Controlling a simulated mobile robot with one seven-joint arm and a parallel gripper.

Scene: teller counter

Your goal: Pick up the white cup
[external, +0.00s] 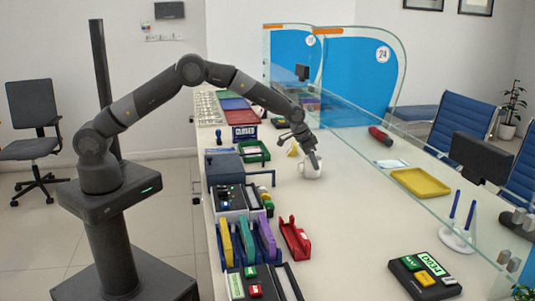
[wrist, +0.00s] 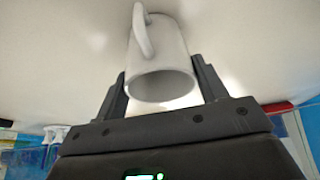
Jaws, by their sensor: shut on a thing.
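The white cup (wrist: 163,67) is between the two fingers of my gripper (wrist: 163,88) in the wrist view. Its open rim faces the camera and its handle is at the upper left. My gripper is shut on the cup, with one finger on each side of its body. In the external view the cup (external: 309,169) shows at the end of my arm, below my gripper (external: 313,160), over the counter. I cannot tell whether the cup touches the counter surface.
A yellow tray (external: 420,183) and a dark red object (external: 380,135) lie to the right, by the glass screen. A green tray (external: 253,151), a red stapler-like object (external: 295,237) and coloured binders (external: 247,243) line the left side. The counter middle (external: 350,225) is clear.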

